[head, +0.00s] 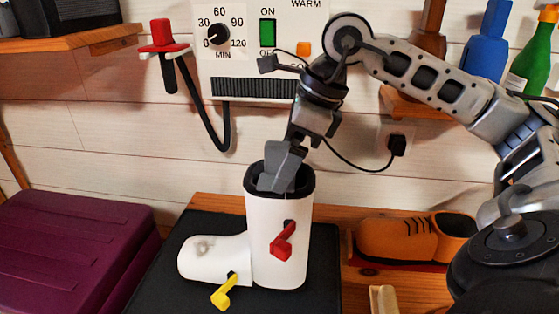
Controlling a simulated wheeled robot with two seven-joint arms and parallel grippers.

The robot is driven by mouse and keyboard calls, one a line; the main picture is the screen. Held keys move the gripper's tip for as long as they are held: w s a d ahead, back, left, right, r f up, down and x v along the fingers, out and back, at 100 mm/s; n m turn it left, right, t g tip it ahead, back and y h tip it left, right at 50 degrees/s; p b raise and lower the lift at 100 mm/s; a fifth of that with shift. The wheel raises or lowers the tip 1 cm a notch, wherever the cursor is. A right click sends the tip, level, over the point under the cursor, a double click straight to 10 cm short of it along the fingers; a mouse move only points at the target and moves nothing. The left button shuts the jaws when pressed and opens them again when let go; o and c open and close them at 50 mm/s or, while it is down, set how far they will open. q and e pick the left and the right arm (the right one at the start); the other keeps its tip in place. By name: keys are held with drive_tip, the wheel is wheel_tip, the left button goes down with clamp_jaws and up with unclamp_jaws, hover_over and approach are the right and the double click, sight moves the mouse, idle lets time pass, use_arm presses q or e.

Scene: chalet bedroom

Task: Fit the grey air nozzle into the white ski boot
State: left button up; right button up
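The white ski boot (279,240) stands upright on a black mat (170,290), its toe to the left. It has a dark collar, a red buckle (283,241) on the shaft and a yellow buckle (225,291) low at the front. My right gripper (278,180) comes down from above, its grey fingers in the boot's mouth. The collar hides the fingertips, so I cannot tell whether they are open or shut. I cannot make out the grey air nozzle apart from the grey fingers. My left gripper is out of view.
A wall unit (262,60) with dial and switch is behind the boot. A red nozzle (163,38) on a black hose (208,120) hangs left. A purple case (70,245) lies left, brown shoes (410,238) right. Bottles (487,45) stand on the upper right shelf.

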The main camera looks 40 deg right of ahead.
use_arm(q)
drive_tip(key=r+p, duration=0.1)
drive_tip(key=p, duration=0.2)
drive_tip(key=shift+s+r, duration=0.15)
use_arm(e)
drive_tip(key=v, duration=1.4)
drive_tip(key=shift+s, duration=0.15)
